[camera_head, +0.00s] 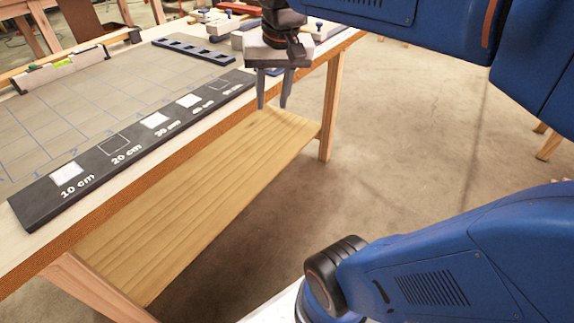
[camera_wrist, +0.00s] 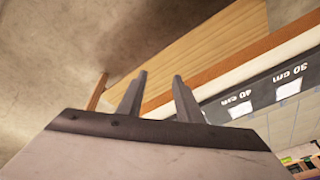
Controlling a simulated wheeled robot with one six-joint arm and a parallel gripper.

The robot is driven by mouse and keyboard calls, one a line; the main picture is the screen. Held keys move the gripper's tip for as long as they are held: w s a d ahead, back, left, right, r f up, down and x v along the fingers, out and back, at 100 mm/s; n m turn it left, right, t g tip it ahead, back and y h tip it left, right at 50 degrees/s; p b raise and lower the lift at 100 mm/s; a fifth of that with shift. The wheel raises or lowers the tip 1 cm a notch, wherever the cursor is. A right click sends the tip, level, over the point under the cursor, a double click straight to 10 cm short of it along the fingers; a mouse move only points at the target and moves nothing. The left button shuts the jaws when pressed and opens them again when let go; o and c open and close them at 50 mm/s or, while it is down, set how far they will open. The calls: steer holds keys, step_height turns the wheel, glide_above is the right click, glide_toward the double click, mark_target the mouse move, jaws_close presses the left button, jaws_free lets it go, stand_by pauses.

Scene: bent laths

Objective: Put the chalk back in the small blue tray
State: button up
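My gripper (camera_head: 272,105) is open, with its two fingers apart and nothing between them. It points down beside the near long edge of the workbench (camera_head: 150,150), above the lower wooden shelf. In the wrist view my gripper (camera_wrist: 160,76) also shows both fingers apart, with the shelf and bench edge beyond. I cannot make out the chalk in either view. I cannot pick out the small blue tray for sure; small items at the bench's far end are partly hidden behind my gripper and arm.
A black strip (camera_head: 97,170) marked in centimetres lies along the bench's near edge, bearing white squares. The wooden lower shelf (camera_head: 190,185) looks bare. Concrete floor at right is open.

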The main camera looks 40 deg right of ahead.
steer(key=s+a+f+n+t, duration=0.1)
steer(key=s+a+f+n, duration=0.2)
steer(key=s+f, duration=0.7)
step_height(320, 180, down, 2)
steer(key=shift+s+a+f+n+t, duration=0.15)
steer(key=shift+n+t, duration=0.25)
steer(key=shift+n, duration=0.5)
